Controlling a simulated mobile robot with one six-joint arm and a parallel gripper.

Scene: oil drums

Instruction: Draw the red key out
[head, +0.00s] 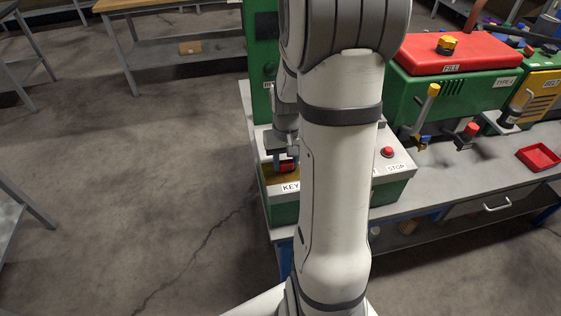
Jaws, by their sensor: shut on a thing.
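The red key (287,167) shows as a small red piece at the left of the green and white control box, above the KEY label (291,188). My gripper (283,160) is over it, pointing down, and is shut on the red key. My own arm hides most of the box's middle and part of the gripper. I cannot tell how far the key sits in its lock. The control box (395,190) also has a red button (388,152) by the STOP label, right of my arm.
The grey bench (440,190) carries a green machine with a red lid (460,55) marked FILL, a yellow-handled tap (428,105) and a red tray (538,157). A tall green post (260,60) stands behind the box. Open floor lies to the left.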

